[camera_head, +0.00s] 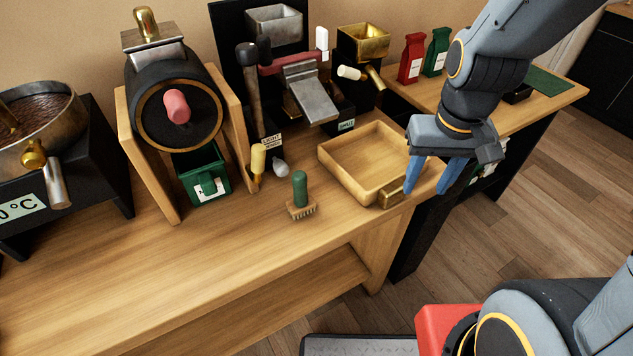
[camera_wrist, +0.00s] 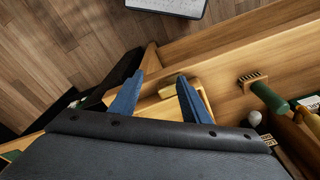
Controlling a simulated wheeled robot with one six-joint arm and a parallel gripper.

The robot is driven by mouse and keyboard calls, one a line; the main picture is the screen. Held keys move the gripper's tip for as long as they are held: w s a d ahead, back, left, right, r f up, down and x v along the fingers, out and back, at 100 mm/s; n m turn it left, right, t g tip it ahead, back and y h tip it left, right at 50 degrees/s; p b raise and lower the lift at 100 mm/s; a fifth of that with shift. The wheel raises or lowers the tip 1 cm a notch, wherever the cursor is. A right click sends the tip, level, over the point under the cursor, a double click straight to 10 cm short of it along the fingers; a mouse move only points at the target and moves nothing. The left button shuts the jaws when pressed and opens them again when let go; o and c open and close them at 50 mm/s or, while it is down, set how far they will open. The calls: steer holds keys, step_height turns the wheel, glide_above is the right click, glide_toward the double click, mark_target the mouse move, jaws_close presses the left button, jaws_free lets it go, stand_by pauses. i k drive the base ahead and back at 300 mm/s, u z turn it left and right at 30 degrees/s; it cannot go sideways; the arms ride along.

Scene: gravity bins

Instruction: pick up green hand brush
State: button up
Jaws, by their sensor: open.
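The green hand brush (camera_head: 301,192) stands on the wooden counter left of the wooden tray, its green handle up and its bristles down. In the wrist view the brush (camera_wrist: 268,94) lies to the right of my fingers, near the counter edge. My gripper (camera_head: 429,190) is open and empty, with two blue fingers pointing down over the right end of the wooden tray. In the wrist view its fingers (camera_wrist: 158,97) straddle part of the tray. The gripper is well to the right of the brush and apart from it.
The wooden tray (camera_head: 352,178) with a brass handle stands between my gripper and the brush. A yellow-handled tool (camera_head: 258,163), a small whitish knob (camera_head: 281,169) and a green bin (camera_head: 203,181) are behind and left of the brush. The counter in front of the brush is clear.

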mark_target(303, 202)
steer(key=u, duration=1)
steer(key=k, duration=0.35)
steer(key=u, duration=0.05)
steer(key=i, duration=0.35)
